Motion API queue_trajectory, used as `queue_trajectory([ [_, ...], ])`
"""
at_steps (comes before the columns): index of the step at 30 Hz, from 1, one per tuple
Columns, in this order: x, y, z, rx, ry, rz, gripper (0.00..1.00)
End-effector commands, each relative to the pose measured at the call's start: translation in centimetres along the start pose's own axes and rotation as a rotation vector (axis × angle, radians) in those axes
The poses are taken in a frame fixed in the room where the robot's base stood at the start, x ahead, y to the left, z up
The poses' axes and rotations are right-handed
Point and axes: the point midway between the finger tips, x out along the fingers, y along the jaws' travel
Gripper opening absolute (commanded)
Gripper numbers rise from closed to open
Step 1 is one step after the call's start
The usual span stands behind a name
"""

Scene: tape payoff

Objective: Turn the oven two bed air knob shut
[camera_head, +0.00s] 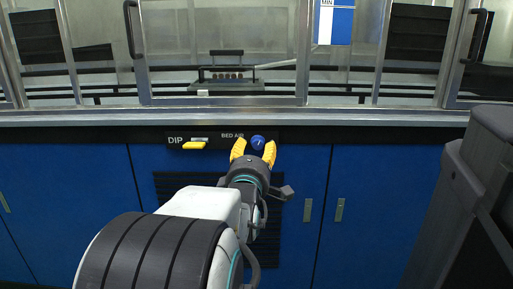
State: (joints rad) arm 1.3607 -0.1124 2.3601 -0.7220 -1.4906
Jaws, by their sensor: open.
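A round blue knob (258,142) with a light mark on it sits on the dark panel strip, just right of the "BED AIR" label (232,135). My gripper (254,150) has yellow fingers spread apart, one on each side of the knob from this view. Whether the fingers touch the knob cannot be told. The knob's lower part is close to the gripper's body, and its exact setting is too small to read.
A yellow handle (194,146) beside the "DIP" label is left on the same strip. A metal ledge (90,118) and glazed doors with dark handles stand above. Blue cabinet doors (370,190) are below. A dark grey structure (470,190) fills the right side.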

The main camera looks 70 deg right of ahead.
Motion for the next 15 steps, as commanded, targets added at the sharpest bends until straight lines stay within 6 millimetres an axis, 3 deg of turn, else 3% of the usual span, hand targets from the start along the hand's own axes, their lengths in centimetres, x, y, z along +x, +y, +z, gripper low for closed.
queue_trajectory([
  [6, -2.4, 0.1, 0.0, 0.000, 0.000, 0.001, 0.54],
  [15, -3.4, -0.1, 0.0, 0.000, 0.000, -0.001, 0.54],
])
